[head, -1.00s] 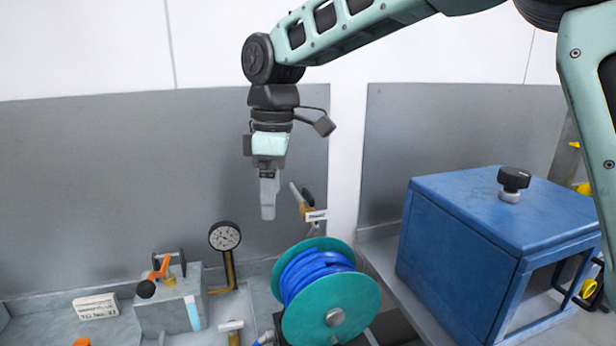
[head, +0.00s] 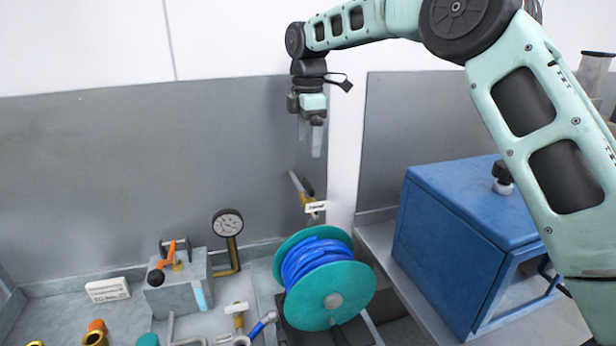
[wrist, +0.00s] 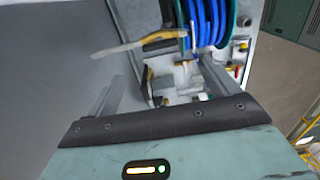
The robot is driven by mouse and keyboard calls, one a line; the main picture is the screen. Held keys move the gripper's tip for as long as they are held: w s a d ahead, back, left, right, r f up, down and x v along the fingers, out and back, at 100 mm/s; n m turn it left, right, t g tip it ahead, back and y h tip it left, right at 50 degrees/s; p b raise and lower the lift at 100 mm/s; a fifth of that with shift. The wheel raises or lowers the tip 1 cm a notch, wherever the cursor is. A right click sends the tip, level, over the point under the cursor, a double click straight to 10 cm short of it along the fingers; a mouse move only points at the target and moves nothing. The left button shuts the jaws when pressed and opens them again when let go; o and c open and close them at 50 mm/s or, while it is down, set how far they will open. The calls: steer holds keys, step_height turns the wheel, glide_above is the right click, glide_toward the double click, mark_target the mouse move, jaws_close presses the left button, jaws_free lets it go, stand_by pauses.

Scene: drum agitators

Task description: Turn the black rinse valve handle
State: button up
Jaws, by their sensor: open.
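The rinse valve, with a black handle (head: 308,186) beside a brass-coloured part, sits low on the grey wall panel behind the hose reel. A small white tag (head: 316,206) hangs just below it, its lettering too small to read surely. My gripper (head: 312,143) points down above the valve, open and empty, apart from the handle. In the wrist view its two fingers (wrist: 160,75) are spread on either side.
A teal reel of blue hose (head: 330,288) stands just in front of the valve. A blue box (head: 465,225) is to the right. A dial gauge (head: 228,223) and a grey block with an orange lever (head: 178,288) stand left. The wall panel left of the valve is bare.

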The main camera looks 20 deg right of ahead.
mark_target(308, 184)
step_height(308, 184, down, 11)
steer(key=p, duration=0.3)
steer(key=shift+c, duration=0.4)
steer(key=c, duration=0.9)
